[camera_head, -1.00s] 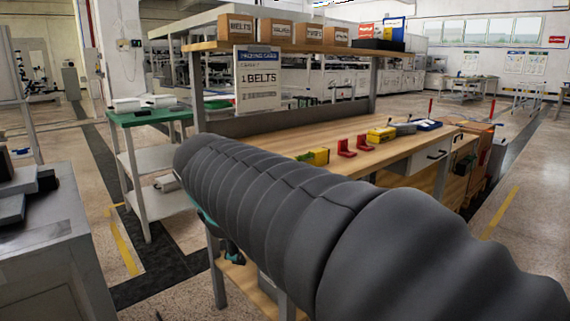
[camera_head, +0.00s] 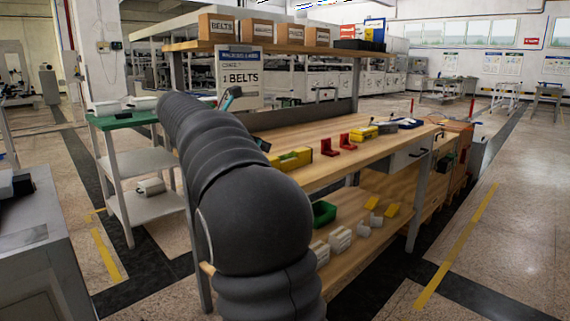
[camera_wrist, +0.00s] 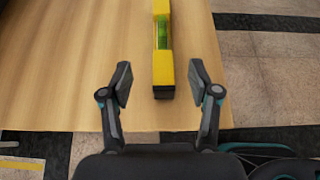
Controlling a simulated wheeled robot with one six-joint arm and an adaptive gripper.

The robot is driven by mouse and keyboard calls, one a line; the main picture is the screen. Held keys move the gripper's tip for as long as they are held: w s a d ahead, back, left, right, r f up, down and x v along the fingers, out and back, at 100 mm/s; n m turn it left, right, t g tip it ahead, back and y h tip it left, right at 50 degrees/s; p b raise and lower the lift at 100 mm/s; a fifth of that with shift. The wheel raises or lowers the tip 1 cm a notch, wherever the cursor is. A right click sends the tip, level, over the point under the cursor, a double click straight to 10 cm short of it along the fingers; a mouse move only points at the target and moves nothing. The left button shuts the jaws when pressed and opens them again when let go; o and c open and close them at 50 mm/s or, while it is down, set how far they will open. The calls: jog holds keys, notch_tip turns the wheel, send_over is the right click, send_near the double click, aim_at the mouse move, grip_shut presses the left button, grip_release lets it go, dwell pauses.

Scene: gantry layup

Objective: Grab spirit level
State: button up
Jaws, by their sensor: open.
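The spirit level (camera_wrist: 162,62) is a yellow bar with a green vial, lying on the wooden bench top in the wrist view. Its near end is close to the bench's front edge, and its far end runs out of the picture. In the head view the yellow level (camera_head: 292,159) lies near the front of the bench. My gripper (camera_wrist: 161,82) is open, its two fingers apart in the picture on either side of the level's near end. Nothing is between them in contact with the fingers. In the head view my arm hides most of the gripper; a teal part shows above the bench.
Red brackets (camera_head: 338,145), another yellow item (camera_head: 363,132) and a blue tray (camera_head: 409,123) stand further right on the bench (camera_head: 300,130). A green-topped cart (camera_head: 122,119) stands left.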

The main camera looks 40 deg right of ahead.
aim_at(285, 154)
jog(key=x, duration=0.5)
jog(key=shift+d+f, duration=0.1)
jog(key=shift+d, duration=0.05)
jog(key=shift+r+b+x, duration=0.15)
jog(key=shift+b+x, duration=0.15)
jog(key=shift+x, duration=1.15)
jog(key=shift+r+b+x, duration=0.15)
jog(key=shift+b+x, duration=0.15)
jog(key=shift+x, duration=1.1)
jog(key=shift+s+d, duration=0.1)
grip_shut()
